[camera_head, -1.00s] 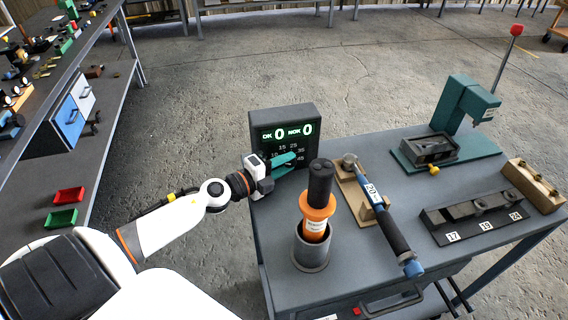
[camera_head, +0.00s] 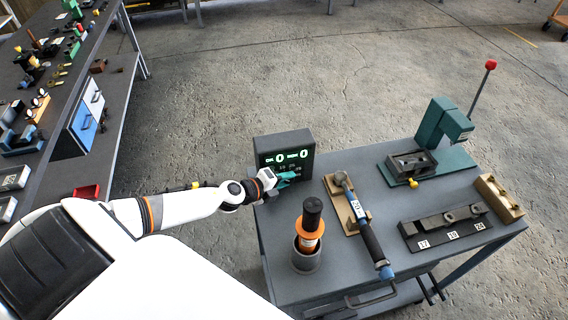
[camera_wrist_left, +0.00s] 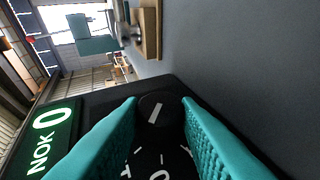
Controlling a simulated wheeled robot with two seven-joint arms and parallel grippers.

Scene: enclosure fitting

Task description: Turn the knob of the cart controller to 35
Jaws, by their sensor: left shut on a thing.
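The cart controller (camera_head: 283,142) is a dark box standing at the cart's back left corner. Its lit display (camera_head: 287,157) shows green digits, with OK and NOK fields reading 0. Below it is a dial with white numbers, partly covered by my left gripper (camera_head: 289,178). In the left wrist view the black round knob (camera_wrist_left: 157,108), with a white pointer line, sits between my teal fingers. The left gripper is shut on the knob. The pointer looks tilted in that view; which number it meets cannot be read. My right gripper is not in view.
On the cart (camera_head: 375,165), an orange and black tool (camera_head: 310,228) stands in a grey cup (camera_head: 306,260). A torque wrench (camera_head: 362,228) lies on a wooden rest. A socket rack (camera_head: 445,230) and a teal press (camera_head: 440,125) are at the right. A bench (camera_head: 40,165) runs along the left.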

